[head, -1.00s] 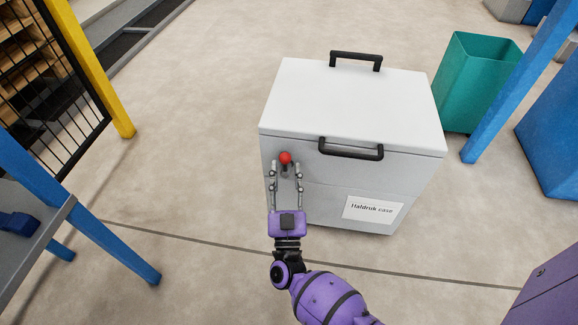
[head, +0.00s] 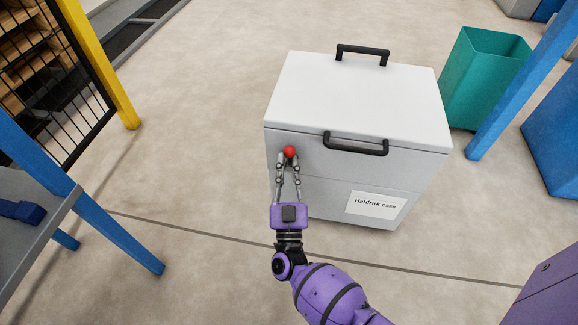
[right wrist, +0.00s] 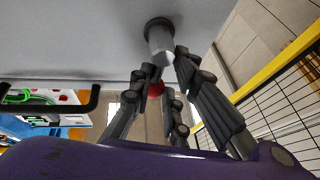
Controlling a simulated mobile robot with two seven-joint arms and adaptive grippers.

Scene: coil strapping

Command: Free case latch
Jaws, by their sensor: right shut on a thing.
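The white case (head: 360,95), labelled "Haldruk case", stands on the floor with its lid down. Its latch is a red ball knob (head: 290,151) on the front face, near the upper left corner. My right gripper (head: 289,160) reaches up to the latch from below, its fingers closed in on it. In the right wrist view the fingers (right wrist: 168,75) are around the latch, with the red knob (right wrist: 156,89) partly hidden between them and a grey metal post (right wrist: 160,38) joining the case face. My left gripper is not in view.
Black handles sit on the case's front (head: 356,145) and back (head: 363,54). A teal bin (head: 484,80) and a blue post (head: 520,75) stand to the right. A grey table (head: 35,225) with blue legs is at the left. The floor in front is open.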

